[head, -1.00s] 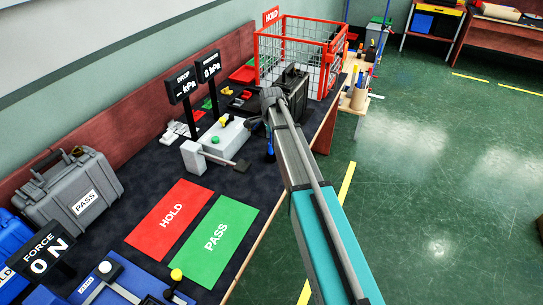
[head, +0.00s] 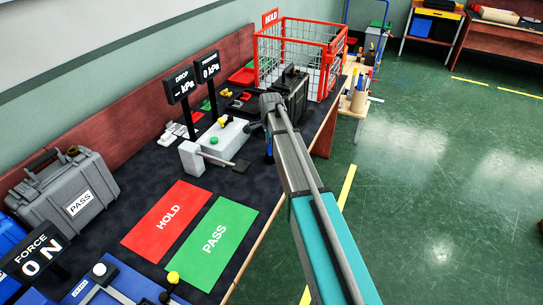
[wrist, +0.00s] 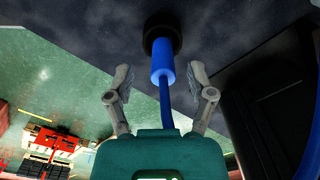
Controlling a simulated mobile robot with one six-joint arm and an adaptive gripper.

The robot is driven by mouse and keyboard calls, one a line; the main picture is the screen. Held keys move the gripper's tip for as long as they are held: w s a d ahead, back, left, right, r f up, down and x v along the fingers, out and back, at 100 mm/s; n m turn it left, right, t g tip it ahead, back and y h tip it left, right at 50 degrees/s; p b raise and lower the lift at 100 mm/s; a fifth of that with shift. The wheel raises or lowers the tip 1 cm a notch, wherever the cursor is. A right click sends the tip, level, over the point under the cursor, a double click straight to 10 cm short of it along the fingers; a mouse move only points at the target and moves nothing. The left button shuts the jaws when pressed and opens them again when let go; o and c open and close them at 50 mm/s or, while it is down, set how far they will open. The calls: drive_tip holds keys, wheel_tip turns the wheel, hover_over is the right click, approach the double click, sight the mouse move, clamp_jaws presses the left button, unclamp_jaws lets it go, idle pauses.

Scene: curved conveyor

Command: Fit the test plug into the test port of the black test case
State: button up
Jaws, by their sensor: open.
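The blue test plug (wrist: 163,62) shows in the wrist view, with a black round piece (wrist: 162,28) at its far end against the dark table top. A blue cable runs from it towards my gripper's teal body. My gripper (wrist: 159,70) is open, one finger on each side of the plug and cable, with gaps on both sides. The black test case (head: 292,88) stands on the bench in the head view, partly hidden by my arm. A large black shape at the right of the wrist view (wrist: 265,85) appears to be this case. I cannot make out the test port.
A red wire HOLD cage (head: 335,75) stands behind the case. A grey press-like fixture (head: 215,142) is left of my arm. Red HOLD (head: 168,217) and green PASS (head: 213,240) mats lie clear nearer me. A grey PASS case (head: 62,190) is at left.

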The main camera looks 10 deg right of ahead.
sight(270, 152)
drive_tip(key=shift+w+f+b, duration=0.1)
drive_tip(key=shift+f+b, duration=1.2)
drive_tip(key=shift+f, duration=0.25)
clamp_jaws()
